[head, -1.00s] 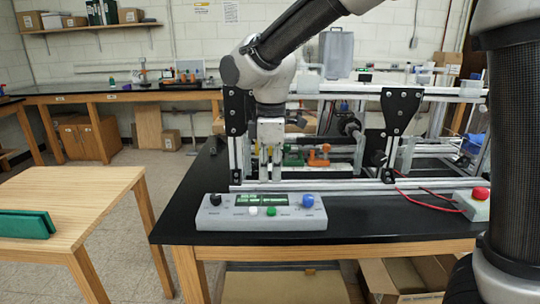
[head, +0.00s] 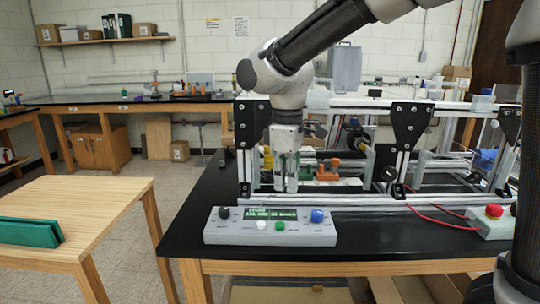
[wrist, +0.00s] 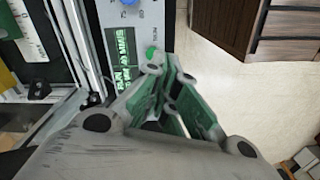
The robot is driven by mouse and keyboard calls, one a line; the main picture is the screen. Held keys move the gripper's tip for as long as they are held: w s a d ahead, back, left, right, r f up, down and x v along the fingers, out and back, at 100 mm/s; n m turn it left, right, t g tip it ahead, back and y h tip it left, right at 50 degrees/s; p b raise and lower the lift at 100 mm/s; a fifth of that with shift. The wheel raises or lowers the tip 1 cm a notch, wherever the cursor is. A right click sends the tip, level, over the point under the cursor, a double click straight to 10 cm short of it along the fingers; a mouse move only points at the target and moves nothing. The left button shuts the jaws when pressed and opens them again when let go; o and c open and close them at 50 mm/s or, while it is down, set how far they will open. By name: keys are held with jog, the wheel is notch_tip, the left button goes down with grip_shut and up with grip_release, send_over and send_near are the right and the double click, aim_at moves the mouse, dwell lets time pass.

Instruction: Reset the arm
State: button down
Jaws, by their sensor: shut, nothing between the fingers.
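My gripper (head: 285,188) hangs from my bent arm, pointing down, behind the grey control box in the head view. In the wrist view its green-padded fingers (wrist: 165,85) are together, with nothing between them. The fingers stand in front of the aluminium extrusion frame (head: 340,200), and I cannot tell from the head view how far they are from it. The control box (head: 222,237) lies on the black bench top, with a lit green display and black, white, green and blue knobs or buttons. In the wrist view the display (wrist: 126,65) shows text starting with "RUN".
A red button box (head: 492,222) with red wires sits at the bench's right. Orange and green parts (head: 328,170) sit inside the frame, near my gripper. A wooden table (head: 110,200) with a green folder (head: 30,232) stands at the left, with open floor between.

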jog(key=s+d+r+m+t, duration=0.1)
jog(key=s+d+m, duration=0.3)
jog(key=d, duration=0.6)
jog(key=s+d+r+m+t, duration=0.1)
jog(key=s+d+m, duration=0.4)
jog(key=d, duration=0.6)
jog(key=s+d+r+m+t, duration=0.1)
jog(key=s+d+m, duration=0.4)
jog(key=d, duration=0.6)
jog(key=shift+s+r+t, duration=0.2)
jog(key=shift+s+t, duration=0.6)
jog(key=shift+s, duration=0.15)
